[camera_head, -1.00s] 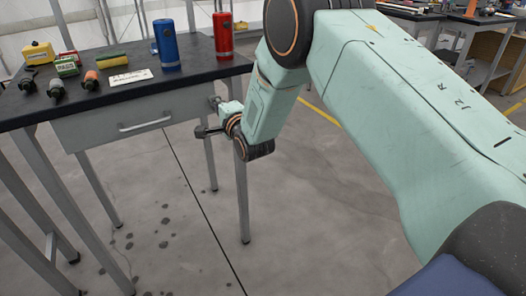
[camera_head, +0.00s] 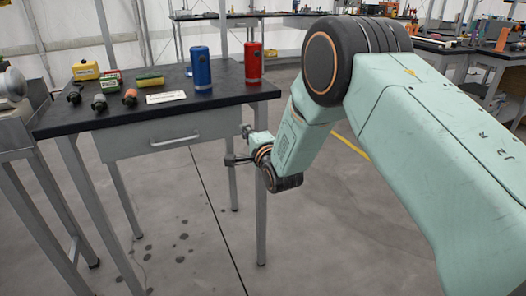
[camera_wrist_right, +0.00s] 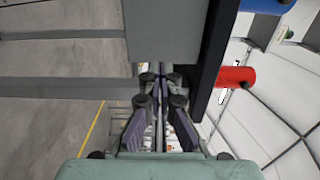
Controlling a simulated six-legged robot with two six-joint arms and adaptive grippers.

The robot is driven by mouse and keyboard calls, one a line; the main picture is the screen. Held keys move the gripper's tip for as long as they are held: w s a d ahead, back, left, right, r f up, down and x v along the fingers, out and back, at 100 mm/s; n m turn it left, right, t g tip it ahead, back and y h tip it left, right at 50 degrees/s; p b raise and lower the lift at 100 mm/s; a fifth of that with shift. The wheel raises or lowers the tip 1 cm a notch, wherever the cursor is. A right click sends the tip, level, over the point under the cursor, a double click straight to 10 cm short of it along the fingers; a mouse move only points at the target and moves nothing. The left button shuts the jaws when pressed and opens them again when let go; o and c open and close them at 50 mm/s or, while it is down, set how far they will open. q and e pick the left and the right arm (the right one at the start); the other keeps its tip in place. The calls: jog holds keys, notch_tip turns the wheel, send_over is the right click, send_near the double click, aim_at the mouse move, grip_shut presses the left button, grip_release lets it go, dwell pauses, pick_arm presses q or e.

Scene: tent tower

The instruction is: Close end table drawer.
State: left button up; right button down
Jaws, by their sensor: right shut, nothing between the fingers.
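The end table (camera_head: 115,117) has a black top and grey metal legs. Its grey drawer (camera_head: 125,143) with a silver bar handle (camera_head: 174,142) sits under the front edge. How far out the drawer stands is hard to tell. Contact is unclear. My left gripper is out of view.
On the tabletop stand a blue canister (camera_head: 201,70) and a red canister (camera_head: 252,63). A yellow box (camera_head: 86,70), a white card (camera_head: 165,97) and several small tools lie there too. Another bench (camera_head: 12,130) stands at the left. The floor in front is clear.

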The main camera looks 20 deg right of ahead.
jog(key=s+p, duration=0.3)
jog(key=s, duration=0.7)
jog(key=shift+d, duration=0.2)
jog(key=s+f+n+g+p, duration=0.1)
jog(key=s+f+n+g, duration=0.95)
jog(key=s+f, duration=0.6)
jog(key=s+f+n+g+p, duration=0.1)
jog(key=s+f+n+g, duration=0.1)
jog(key=s, duration=1.2)
jog(key=s+f+n+g+p, duration=0.1)
jog(key=s+f+n+g, duration=0.2)
jog(key=s, duration=1.1)
jog(key=shift+a+f+n+g+h+p, duration=0.35)
jog(key=shift+n+g, duration=0.5)
jog(key=shift+g, duration=0.4)
